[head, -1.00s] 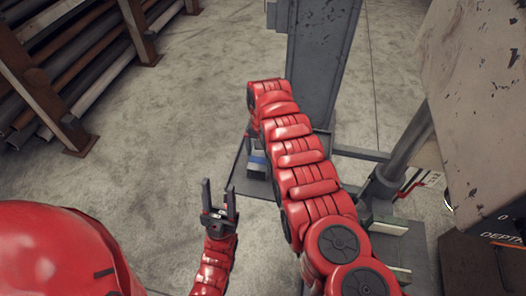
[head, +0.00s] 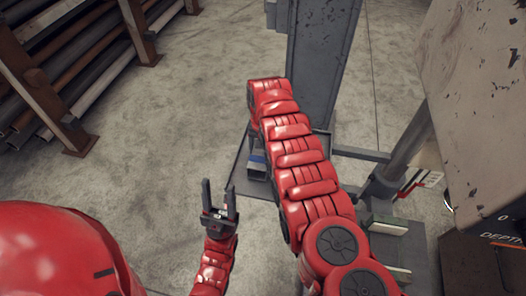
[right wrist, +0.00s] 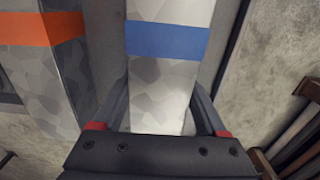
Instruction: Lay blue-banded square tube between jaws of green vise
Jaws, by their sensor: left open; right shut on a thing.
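The blue-banded square tube (right wrist: 168,85) is grey with a blue band and lies between the fingers of my right gripper (right wrist: 158,108), which is shut on it.
An orange-banded square tube (right wrist: 45,60) stands close beside the held tube. A grey column (head: 322,60) rises behind my right arm. A large scuffed machine panel (head: 475,110) is at the right. A pipe rack (head: 75,60) is at the left. Concrete floor (head: 190,110) is clear between.

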